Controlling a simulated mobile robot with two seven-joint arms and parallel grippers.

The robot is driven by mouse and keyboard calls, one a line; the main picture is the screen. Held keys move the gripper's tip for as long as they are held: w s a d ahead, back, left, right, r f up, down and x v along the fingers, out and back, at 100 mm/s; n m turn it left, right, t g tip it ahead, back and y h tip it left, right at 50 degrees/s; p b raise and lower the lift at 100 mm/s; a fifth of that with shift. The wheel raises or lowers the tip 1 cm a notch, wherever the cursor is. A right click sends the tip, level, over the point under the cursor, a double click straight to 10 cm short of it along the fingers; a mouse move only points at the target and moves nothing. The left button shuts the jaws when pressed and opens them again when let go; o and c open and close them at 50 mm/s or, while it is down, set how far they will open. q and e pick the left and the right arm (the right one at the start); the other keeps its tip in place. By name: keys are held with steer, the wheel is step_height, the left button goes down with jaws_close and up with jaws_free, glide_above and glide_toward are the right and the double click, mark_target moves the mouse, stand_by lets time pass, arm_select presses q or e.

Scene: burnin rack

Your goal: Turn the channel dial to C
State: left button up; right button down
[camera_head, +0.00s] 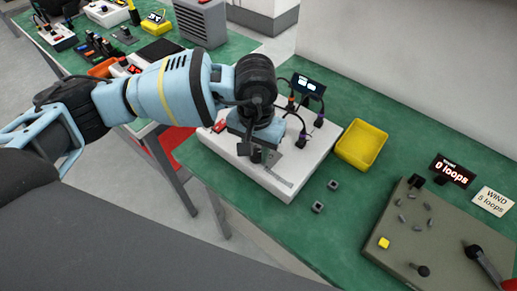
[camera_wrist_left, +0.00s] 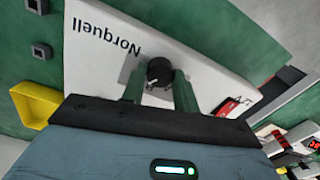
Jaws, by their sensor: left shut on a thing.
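The white Norquell box (camera_head: 285,183) lies on the green bench under my left gripper (camera_head: 260,154). In the left wrist view, the box (camera_wrist_left: 95,45) carries a round black dial (camera_wrist_left: 159,71) with a light pointer mark. The dial sits between the two green fingers of my left gripper (camera_wrist_left: 158,88), which is shut on it. In the head view the gripper hides most of the dial. Letters around the dial cannot be read, so its setting cannot be told. My right gripper is not in view.
A small dark display (camera_head: 309,84) and cabled plugs stand at the box's back edge. A yellow tray (camera_head: 362,146) is to its right. Two small grey square pieces (camera_head: 318,207) lie in front. A grey-green board (camera_head: 405,240) with small parts is at the right.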

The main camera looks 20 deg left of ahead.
mark_target(256, 153)
arm_select(q)
steer(key=shift+m+b, duration=0.65)
steer(key=shift+m, duration=0.65)
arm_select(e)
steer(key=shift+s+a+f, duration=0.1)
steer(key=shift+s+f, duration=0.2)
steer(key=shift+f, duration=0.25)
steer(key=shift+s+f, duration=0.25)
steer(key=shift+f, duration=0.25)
arm_select(q)
steer(key=shift+w+r+b, duration=0.1)
steer(key=shift+r+b, duration=0.05)
steer(key=shift+b, duration=0.2)
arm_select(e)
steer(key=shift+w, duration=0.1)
arm_select(q)
steer(key=o, duration=1)
steer(key=shift+c, duration=0.2)
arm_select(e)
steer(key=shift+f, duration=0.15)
arm_select(q)
step_height(256, 153, up, 8)
steer(key=shift+f, duration=0.15)
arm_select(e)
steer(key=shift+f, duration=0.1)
